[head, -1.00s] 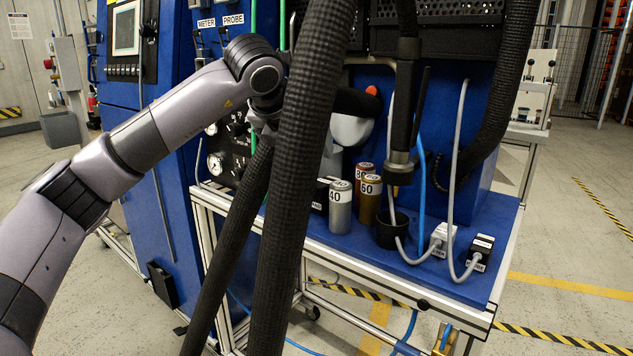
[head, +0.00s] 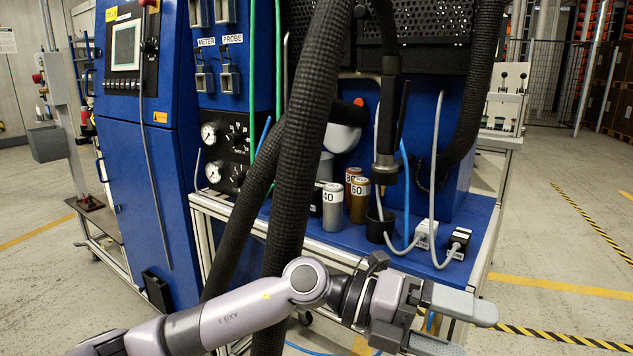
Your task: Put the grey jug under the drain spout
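My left gripper (head: 473,331) is low in the head view, right of centre, in front of the blue bench. Its two grey fingers are spread apart with nothing seen between them; the lower finger is near the picture's bottom edge. I cannot make out a grey jug for certain. A grey upright shape (head: 326,166) stands behind the thick black hose, partly hidden, beside a rounded white part (head: 342,138). I cannot tell which part is the drain spout. A dark nozzle (head: 385,168) hangs above a black cup (head: 377,229) on the bench. My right gripper is out of view.
Thick ribbed hoses (head: 300,130) cross in front of the blue bench (head: 345,239). Silver, brass and copper cans, including the one marked 40 (head: 332,208), stand on it with white (head: 425,236) and black (head: 459,244) plugs. Floor at the right is open.

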